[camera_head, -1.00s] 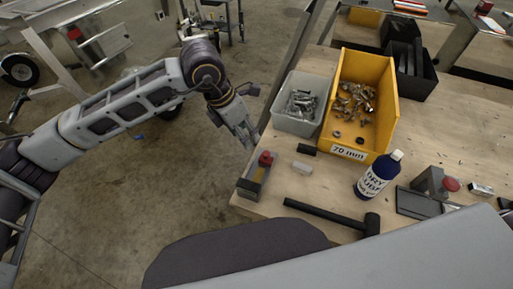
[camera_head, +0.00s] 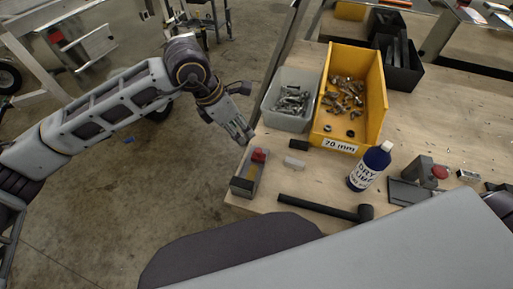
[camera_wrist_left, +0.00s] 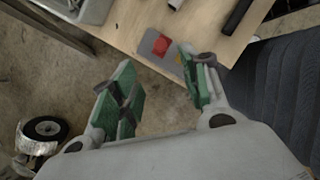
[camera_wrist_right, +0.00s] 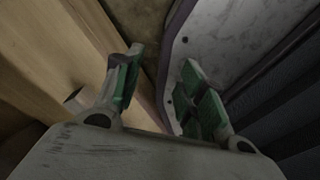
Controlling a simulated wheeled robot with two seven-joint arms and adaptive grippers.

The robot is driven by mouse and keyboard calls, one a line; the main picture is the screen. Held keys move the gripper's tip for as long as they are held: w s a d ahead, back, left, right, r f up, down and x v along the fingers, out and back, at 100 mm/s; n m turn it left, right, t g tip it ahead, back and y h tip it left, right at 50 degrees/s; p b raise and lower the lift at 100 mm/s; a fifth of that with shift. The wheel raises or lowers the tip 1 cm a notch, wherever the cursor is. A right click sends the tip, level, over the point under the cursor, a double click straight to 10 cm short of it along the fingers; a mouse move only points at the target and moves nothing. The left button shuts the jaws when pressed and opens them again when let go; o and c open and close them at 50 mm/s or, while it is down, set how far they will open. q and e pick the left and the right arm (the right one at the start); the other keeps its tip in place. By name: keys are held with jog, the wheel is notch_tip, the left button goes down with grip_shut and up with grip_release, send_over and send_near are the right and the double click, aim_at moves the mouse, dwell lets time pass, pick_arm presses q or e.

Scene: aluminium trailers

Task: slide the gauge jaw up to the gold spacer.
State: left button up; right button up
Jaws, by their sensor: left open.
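The gauge (camera_head: 235,186) is a grey channel at the bench's near left corner. A red block (camera_head: 258,155), which looks like its jaw, sits at its far end. A small gold-coloured piece (camera_head: 250,172) shows inside it, apparently the spacer. My left gripper (camera_head: 243,136) is beyond the bench's left edge, just up and left of the red block. In the left wrist view its fingers (camera_wrist_left: 160,88) are open and empty. The red block (camera_wrist_left: 161,45) is ahead of them, and the right finger partly hides the gauge. My right gripper (camera_wrist_right: 162,88) is open and empty.
A grey bin (camera_head: 270,105) and a yellow bin (camera_head: 373,105) of metal parts stand behind. A small light block (camera_head: 294,162), a black hammer (camera_head: 320,208) and a lube bottle (camera_head: 366,172) lie or stand right of the gauge.

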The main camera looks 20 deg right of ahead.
aim_at(258, 150)
pick_arm(q)
jog(key=shift+f, duration=0.1)
jog(key=p+x, duration=0.2)
jog(key=x, duration=0.9)
jog(key=shift+d+f, duration=0.2)
jog(key=shift+f, duration=0.15)
jog(key=shift+w+d+f, duration=0.15)
jog(key=shift+d+f, duration=0.1)
jog(key=shift+f, duration=0.6)
pick_arm(e)
jog(key=shift+s+a+r, duration=0.15)
jog(key=shift+a+r, duration=0.15)
jog(key=shift+r, duration=0.25)
jog(key=shift+s+a+r, duration=0.1)
jog(key=shift+a+r, duration=0.15)
jog(key=shift+r, duration=0.25)
